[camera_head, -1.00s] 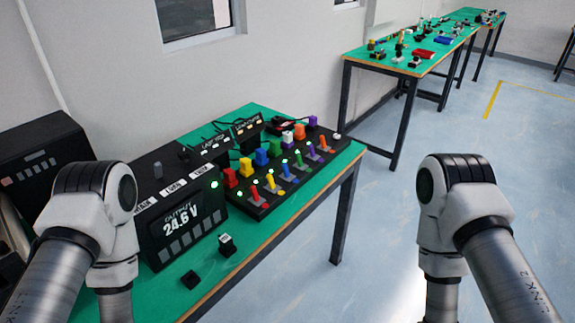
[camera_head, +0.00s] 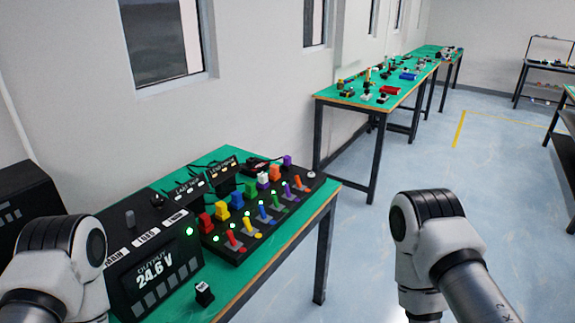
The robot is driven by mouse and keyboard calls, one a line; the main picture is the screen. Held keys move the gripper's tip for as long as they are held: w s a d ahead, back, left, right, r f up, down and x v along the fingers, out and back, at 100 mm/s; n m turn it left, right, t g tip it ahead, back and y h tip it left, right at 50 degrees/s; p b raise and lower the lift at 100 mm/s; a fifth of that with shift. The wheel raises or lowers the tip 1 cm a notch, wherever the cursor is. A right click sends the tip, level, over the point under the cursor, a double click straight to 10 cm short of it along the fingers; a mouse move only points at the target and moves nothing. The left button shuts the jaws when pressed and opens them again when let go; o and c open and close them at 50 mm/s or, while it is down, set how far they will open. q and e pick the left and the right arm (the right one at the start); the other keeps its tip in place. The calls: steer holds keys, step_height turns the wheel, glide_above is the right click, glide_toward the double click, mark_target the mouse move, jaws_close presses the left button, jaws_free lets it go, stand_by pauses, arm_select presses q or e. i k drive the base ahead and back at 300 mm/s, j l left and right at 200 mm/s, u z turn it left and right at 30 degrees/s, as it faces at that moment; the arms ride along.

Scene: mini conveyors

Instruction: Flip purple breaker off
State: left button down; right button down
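A black breaker panel (camera_head: 245,250) lies on the green table with a row of coloured levers. The purple lever (camera_head: 286,188) is near the row's far right end, beside the orange lever (camera_head: 298,182). Red (camera_head: 232,238), yellow (camera_head: 247,225), blue (camera_head: 262,212) and green (camera_head: 275,200) levers stand nearer. Small green lights glow along the row. A purple block (camera_head: 287,160) stands at the far end of the coloured block row behind. The purple lever's exact tilt is too small to tell. Only parts of my arms show; both grippers are out of view.
A black power supply (camera_head: 150,282) reading 24.6 V stands left of the panel. A small black block (camera_head: 204,294) lies near the table's front edge (camera_head: 275,270). Another green-topped table (camera_head: 350,97) with small items stands behind. Open floor (camera_head: 450,170) is at right.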

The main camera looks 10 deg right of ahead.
mark_target(286, 190)
steer(key=z, duration=1.3)
steer(key=i+z, duration=0.1)
steer(key=i, duration=0.8)
steer(key=i+j+z, duration=0.1)
steer(key=i, duration=0.8)
steer(key=i+u, duration=0.2)
steer(key=i, duration=0.35)
steer(key=i+u, duration=0.2)
steer(key=i, duration=0.35)
steer(key=i+l+u, duration=0.2)
steer(key=i, duration=0.3)
steer(key=i+l+u, duration=0.2)
steer(key=i, duration=0.3)
steer(key=i+u, duration=0.25)
steer(key=u, duration=4.05)
steer(key=k+l, duration=0.05)
